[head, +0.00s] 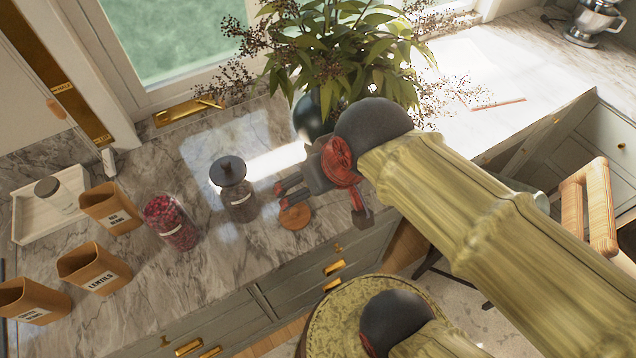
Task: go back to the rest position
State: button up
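My gripper (281,190) reaches left from the end of my arm, above the marble counter near its front edge. Its dark fingers look a little apart, with nothing seen between them. A round wooden disc (295,217) lies on the counter just below the fingers in the picture, seemingly apart from them. A glass jar with a dark lid (232,188) stands upright just left of the fingers. My arm's wrist has red and dark parts.
A jar of red contents (171,222) and several wooden canisters (95,269) stand to the left, with a white tray (48,206) behind. A leafy plant in a dark vase (312,117) stands close behind my gripper. A wooden chair (598,208) is at right.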

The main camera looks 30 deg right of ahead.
jog(key=shift+s+r, duration=0.2)
jog(key=shift+s, duration=0.2)
